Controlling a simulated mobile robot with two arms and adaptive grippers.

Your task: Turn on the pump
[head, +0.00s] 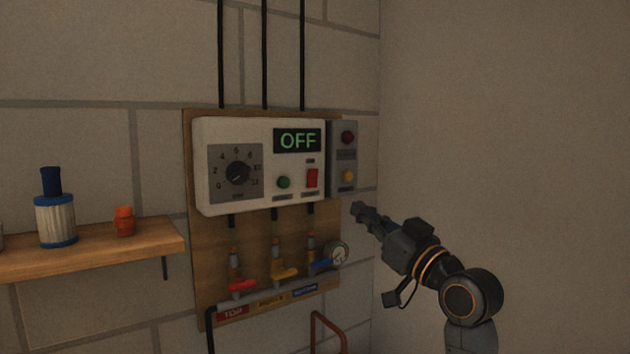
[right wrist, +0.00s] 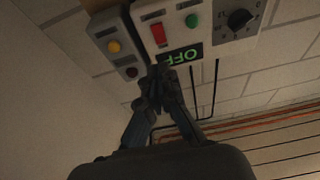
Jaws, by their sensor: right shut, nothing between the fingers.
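The white pump control box (head: 210,132) hangs on a wooden board on the wall. Its display (head: 297,140) reads OFF. It has a dial (head: 237,173), a green button (head: 283,182) and a red switch (head: 312,177). In the right wrist view the red switch (right wrist: 157,33) and green button (right wrist: 192,21) show upside down. My right gripper (head: 357,209) is shut and empty, below and right of the box, apart from it in the head view. In the right wrist view its fingertips (right wrist: 158,72) overlap the display's edge. My left gripper is not in view.
A grey side box (head: 345,158) with a red and a yellow button adjoins the control box. A wooden shelf (head: 90,250) at left holds a blue-capped filter (head: 55,215) and an orange pot (head: 124,222).

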